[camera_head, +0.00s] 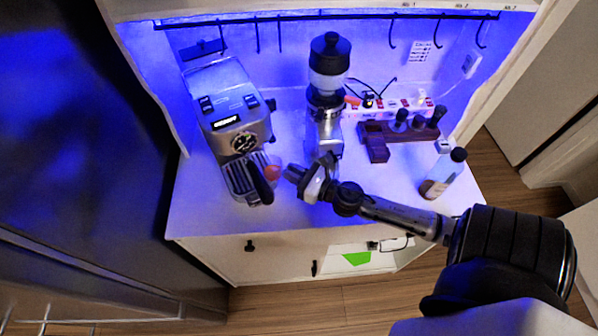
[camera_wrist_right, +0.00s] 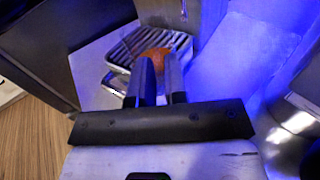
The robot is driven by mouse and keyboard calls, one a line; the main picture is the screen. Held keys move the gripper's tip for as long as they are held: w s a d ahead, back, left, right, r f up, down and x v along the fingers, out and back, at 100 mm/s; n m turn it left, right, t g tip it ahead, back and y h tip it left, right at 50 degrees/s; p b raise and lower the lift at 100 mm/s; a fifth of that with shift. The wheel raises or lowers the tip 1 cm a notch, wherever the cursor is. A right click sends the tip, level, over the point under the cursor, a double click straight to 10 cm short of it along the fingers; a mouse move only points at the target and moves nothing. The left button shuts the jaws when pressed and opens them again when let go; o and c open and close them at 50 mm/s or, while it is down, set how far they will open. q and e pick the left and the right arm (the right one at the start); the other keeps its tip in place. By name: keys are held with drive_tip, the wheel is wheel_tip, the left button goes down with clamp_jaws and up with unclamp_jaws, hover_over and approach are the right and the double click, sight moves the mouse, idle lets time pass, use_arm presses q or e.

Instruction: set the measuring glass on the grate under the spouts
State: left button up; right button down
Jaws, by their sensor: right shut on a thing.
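The measuring glass (camera_head: 272,172) shows as a small orange-red shape at the tip of my right gripper (camera_head: 290,174), beside the black portafilter handle (camera_head: 261,186). My right gripper is shut on it. In the right wrist view the orange glass (camera_wrist_right: 158,53) shows beyond the two dark fingers (camera_wrist_right: 160,64), which hide its near part. The slatted grate (camera_wrist_right: 127,52) lies behind and left of it; I cannot tell whether the glass touches it. The espresso machine (camera_head: 231,112) stands above the grate; the spouts are not clearly visible. My left gripper is not in view.
A coffee grinder (camera_head: 325,88) stands right of the machine, behind my right gripper. A wooden stand with tools (camera_head: 376,147), a white power strip (camera_head: 395,107) and a bottle (camera_head: 443,174) are farther right. The counter's left front area (camera_head: 205,215) is clear.

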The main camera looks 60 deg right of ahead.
sight(264, 166)
drive_tip(key=shift+w+a+p, duration=0.25)
drive_tip(key=shift+w+p, duration=0.05)
drive_tip(key=shift+w, duration=0.65)
drive_tip(key=shift+w+a+p, duration=0.2)
drive_tip(key=shift+w+p, duration=0.05)
drive_tip(key=shift+w, duration=0.7)
drive_tip(key=shift+w+a+p, duration=0.25)
drive_tip(key=shift+w+p, duration=0.05)
drive_tip(key=shift+w, duration=0.65)
drive_tip(key=shift+w+a+f, duration=0.1)
drive_tip(key=shift+w+a, duration=0.05)
drive_tip(key=shift+w, duration=0.4)
drive_tip(key=shift+w+a, duration=0.15)
drive_tip(key=shift+w, duration=0.4)
drive_tip(key=shift+f, duration=0.2)
drive_tip(key=c, duration=1.1)
unclamp_jaws()
drive_tip(key=shift+s, duration=0.1)
